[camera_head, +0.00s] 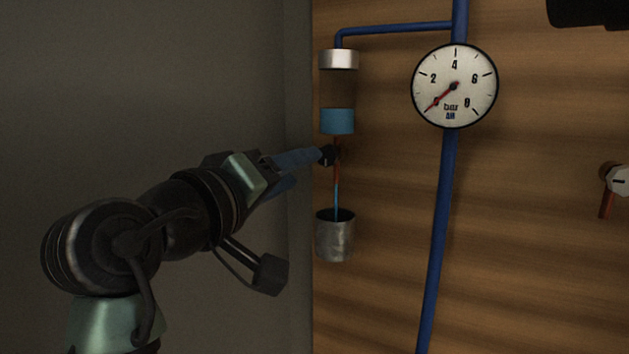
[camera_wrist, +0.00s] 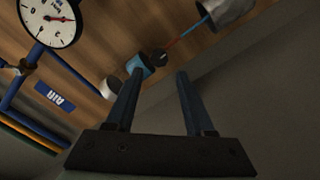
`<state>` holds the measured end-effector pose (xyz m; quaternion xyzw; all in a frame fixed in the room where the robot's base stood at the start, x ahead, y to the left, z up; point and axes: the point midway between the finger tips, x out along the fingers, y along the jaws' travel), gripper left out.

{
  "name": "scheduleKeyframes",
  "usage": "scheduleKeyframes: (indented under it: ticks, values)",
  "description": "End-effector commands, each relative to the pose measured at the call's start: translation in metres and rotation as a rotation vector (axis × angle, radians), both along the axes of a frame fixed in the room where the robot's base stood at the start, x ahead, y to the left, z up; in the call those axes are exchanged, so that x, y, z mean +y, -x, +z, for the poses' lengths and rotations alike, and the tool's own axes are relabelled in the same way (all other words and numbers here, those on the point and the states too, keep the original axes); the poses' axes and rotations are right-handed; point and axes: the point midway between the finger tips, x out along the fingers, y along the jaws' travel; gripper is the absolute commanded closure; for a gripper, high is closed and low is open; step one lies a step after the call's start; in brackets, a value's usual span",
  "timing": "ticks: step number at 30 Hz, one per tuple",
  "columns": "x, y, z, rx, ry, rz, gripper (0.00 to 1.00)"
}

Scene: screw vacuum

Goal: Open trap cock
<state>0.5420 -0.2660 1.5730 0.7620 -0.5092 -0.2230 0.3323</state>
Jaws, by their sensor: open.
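The trap has a silver cap (camera_head: 338,59), a dark clear section and a blue lower part (camera_head: 337,121). Below it is the cock, with a black knob (camera_head: 328,156) and a red handle (camera_head: 337,172) pointing down. A thin blue line (camera_head: 336,200) runs below the handle into a metal cup (camera_head: 335,238). My gripper (camera_head: 316,157) is close to the cock from the left, and its fingertips partly overlap it in view. In the wrist view my gripper (camera_wrist: 161,72) is open and empty, with the black knob (camera_wrist: 158,53) just beyond the gap between the fingertips. I cannot tell whether they touch.
A round pressure gauge (camera_head: 454,86) hangs right of the trap on a blue pipe (camera_head: 440,220). Another valve (camera_head: 615,180) with a red handle is at the right edge. A wooden panel (camera_head: 530,260) lies behind; a grey wall (camera_head: 140,90) is at left.

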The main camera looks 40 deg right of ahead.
Motion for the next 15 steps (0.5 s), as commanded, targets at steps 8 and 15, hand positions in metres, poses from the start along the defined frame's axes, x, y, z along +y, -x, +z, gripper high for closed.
scheduleKeyframes:
  ticks: [8,15]
  values:
    - [0.029,0.012,0.0,-0.001,0.0,0.001,0.46]
    - [0.031,0.013,0.001,0.0,-0.001,-0.001,0.46]
